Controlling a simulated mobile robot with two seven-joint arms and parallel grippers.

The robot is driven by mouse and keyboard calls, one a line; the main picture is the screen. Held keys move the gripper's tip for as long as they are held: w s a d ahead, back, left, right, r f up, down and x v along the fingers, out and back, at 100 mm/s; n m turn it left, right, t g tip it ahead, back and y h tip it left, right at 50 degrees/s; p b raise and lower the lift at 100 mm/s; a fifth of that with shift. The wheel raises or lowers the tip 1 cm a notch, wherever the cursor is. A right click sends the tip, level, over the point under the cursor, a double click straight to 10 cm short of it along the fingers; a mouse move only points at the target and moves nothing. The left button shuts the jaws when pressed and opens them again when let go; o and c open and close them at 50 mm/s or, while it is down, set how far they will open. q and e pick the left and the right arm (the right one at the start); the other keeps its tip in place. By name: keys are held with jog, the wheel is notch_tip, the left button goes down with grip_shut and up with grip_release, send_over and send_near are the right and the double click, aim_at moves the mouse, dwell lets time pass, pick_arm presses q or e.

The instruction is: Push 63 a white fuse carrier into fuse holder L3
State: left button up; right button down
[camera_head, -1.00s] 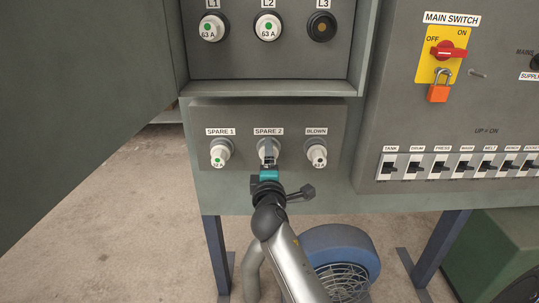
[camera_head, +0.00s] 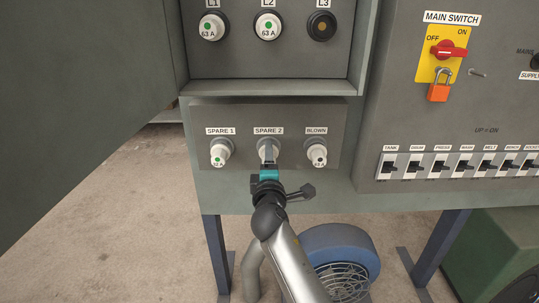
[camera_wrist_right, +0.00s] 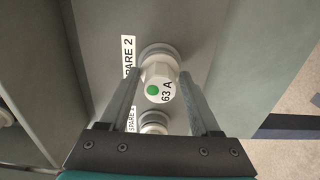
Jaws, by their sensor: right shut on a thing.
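In the right wrist view a white fuse carrier (camera_wrist_right: 160,85) marked 63 A with a green dot sits at the SPARE 2 place. The fingers of my right gripper (camera_wrist_right: 158,100) are on both sides of it and shut on it. In the head view my right gripper (camera_head: 268,160) hides most of this carrier. Fuse holder L3 (camera_head: 321,26) is a black ring with a dark, empty-looking middle at the upper right of the panel. My left gripper is not in view.
Holders L1 (camera_head: 211,27) and L2 (camera_head: 268,26) hold white 63 A carriers. Spare 1 (camera_head: 220,155) and the blown carrier (camera_head: 316,155) flank my right gripper. A ledge (camera_head: 270,90) juts out between the rows. The cabinet door (camera_head: 80,90) stands open at the left.

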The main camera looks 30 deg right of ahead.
jog(key=shift+s+a, duration=0.1)
dwell(0.3)
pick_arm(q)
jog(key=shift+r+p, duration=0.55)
pick_arm(e)
jog(key=v, duration=0.5)
jog(key=shift+s+a, duration=0.2)
jog(key=shift+s, duration=0.1)
dwell(0.5)
jog(key=shift+v, duration=2.5)
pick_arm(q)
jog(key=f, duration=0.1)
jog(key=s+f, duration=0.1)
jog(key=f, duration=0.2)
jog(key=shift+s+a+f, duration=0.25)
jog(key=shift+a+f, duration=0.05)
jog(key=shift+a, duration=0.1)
pick_arm(e)
jog(key=s+a+r+n+t+y, duration=0.1)
jog(key=s+a+n+t+y, duration=0.1)
jog(key=s+a+n+y, duration=0.4)
jog(key=s+a+y, duration=0.3)
jog(key=s+a, duration=0.2)
jog(key=a, duration=0.1)
jog(key=shift+r+t, duration=0.15)
jog(key=shift+t, duration=0.15)
jog(key=shift+s, duration=0.1)
